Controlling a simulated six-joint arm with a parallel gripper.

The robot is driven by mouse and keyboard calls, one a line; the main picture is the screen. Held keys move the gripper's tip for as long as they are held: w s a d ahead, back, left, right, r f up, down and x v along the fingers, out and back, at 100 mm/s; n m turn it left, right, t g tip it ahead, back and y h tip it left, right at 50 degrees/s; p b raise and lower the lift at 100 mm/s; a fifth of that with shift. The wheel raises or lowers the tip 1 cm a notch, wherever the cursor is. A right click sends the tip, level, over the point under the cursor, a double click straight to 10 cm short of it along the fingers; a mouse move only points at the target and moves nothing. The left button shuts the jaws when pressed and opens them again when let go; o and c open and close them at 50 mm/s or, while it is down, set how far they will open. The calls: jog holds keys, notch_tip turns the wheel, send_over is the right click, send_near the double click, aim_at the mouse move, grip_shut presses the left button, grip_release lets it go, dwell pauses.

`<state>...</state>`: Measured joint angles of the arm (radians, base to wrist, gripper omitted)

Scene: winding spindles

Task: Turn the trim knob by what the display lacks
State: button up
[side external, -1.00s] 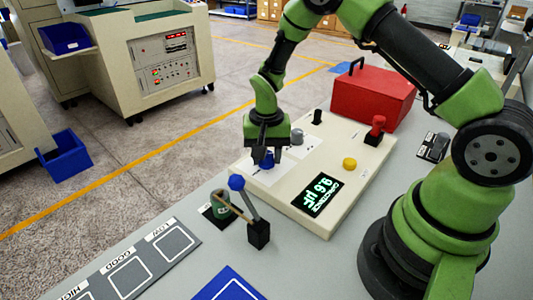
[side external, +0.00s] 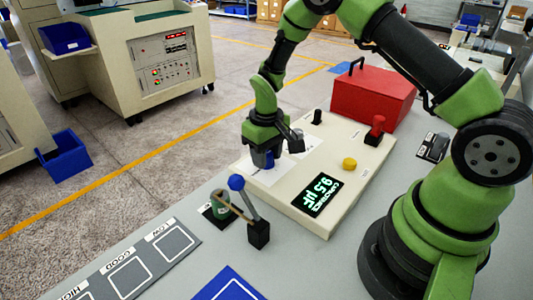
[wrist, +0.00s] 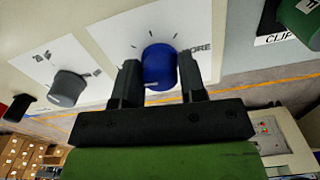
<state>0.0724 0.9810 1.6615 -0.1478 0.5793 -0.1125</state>
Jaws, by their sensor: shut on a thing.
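The blue trim knob (wrist: 159,66) stands on a white label with tick marks and the partly hidden word MORE in the wrist view. My gripper (wrist: 160,76) has one finger on each side of the knob and is shut on it. In the side view, my gripper (side external: 263,152) points down over the knob, which is mostly hidden. The display (side external: 322,194) on the cream panel (side external: 345,208) is lit green; it seems to read 9.5 µF, though the characters are turned and small.
A grey knob (wrist: 69,88) stands beside the blue one. The panel also carries a yellow button (side external: 349,163) and a red lever (side external: 376,128). A blue-topped lever (side external: 237,183) and green cylinder (side external: 220,206) stand in front. A red box (side external: 372,96) is behind.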

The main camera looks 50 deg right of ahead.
dwell(0.5)
jog(key=o, duration=0.9)
jog(key=shift+o, duration=0.2)
notch_tip(320, 180, up, 10)
jog(key=s+a+r+m+t, duration=0.1)
jog(key=s+r+t, duration=0.15)
jog(key=r, duration=0.35)
jog(key=s+a+r+t, duration=0.1)
jog(key=s+a+r, duration=0.1)
jog(key=s+r, duration=0.35)
jog(key=s+a+r+m+t+y, duration=0.1)
jog(key=s+r, duration=0.4)
jog(key=s, duration=0.7)
jog(key=shift+a+r+m+t+y, duration=0.25)
jog(key=shift+a+m+t+y, duration=0.25)
jog(key=shift+t, duration=0.85)
